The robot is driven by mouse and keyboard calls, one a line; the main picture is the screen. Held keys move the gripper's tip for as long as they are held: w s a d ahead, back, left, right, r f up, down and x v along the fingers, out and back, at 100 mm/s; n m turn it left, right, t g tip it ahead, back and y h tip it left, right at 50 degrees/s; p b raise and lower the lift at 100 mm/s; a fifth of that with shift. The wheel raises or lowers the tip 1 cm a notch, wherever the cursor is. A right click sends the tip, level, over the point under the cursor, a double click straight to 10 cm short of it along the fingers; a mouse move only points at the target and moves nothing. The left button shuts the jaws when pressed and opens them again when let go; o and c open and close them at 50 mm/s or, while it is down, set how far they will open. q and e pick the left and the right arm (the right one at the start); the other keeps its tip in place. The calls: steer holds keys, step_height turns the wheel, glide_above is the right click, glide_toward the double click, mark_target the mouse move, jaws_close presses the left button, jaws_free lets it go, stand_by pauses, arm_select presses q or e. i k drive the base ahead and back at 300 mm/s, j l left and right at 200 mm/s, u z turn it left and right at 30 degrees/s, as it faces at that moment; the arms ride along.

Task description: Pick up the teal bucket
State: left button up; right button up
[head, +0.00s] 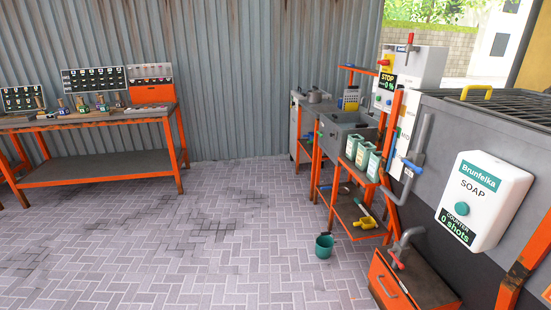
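The teal bucket (323,246) stands upright on the paved floor, right of the picture's middle in the head view. Its dark opening faces up, and a thin handle seems to rise at its rim. It is just left of the orange cabinet with the tap and in front of the orange shelf unit. Neither of my grippers shows in the head view, so whether they are open or shut is hidden.
A soap dispenser (482,200) hangs at the right. A workbench (95,165) stands at the back left. The paved floor (170,255) is clear.

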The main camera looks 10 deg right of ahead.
mark_target(325, 243)
steer(key=i+z, duration=0.1)
steer(key=i, duration=0.55)
steer(key=i+j+z, duration=0.1)
steer(key=i, duration=0.55)
steer(key=i+j+z, duration=0.15)
steer(key=i, duration=0.5)
